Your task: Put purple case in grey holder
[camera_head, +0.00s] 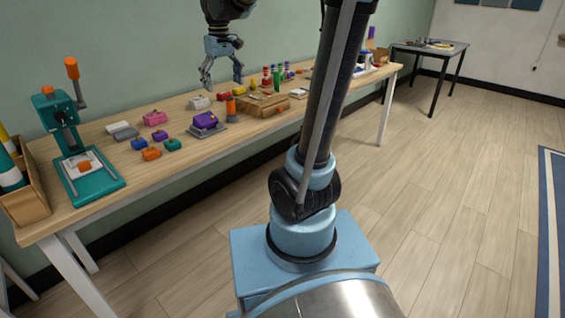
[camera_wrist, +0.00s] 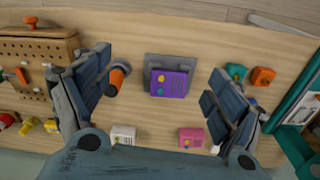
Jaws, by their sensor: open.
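The purple case (camera_head: 205,120) sits in the grey holder (camera_head: 219,127) on the workbench, with the holder's grey base showing around it. In the wrist view the purple case (camera_wrist: 170,84) shows small yellow and teal dots on its face, and the grey holder (camera_wrist: 168,60) shows behind and beside it. My gripper (camera_head: 222,81) is open and empty, above the bench and apart from the case. In the wrist view my gripper's fingers (camera_wrist: 158,82) stand wide on either side of the case, not touching it. The lower part of the case inside the holder is hidden.
An orange cylinder (camera_wrist: 118,74) stands near the left finger. White (camera_wrist: 123,135) and pink (camera_wrist: 191,138) cases lie nearby, with teal (camera_head: 172,144) and orange (camera_head: 151,153) ones in front. A pegboard box (camera_head: 262,104) and a teal press (camera_head: 62,125) flank the area.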

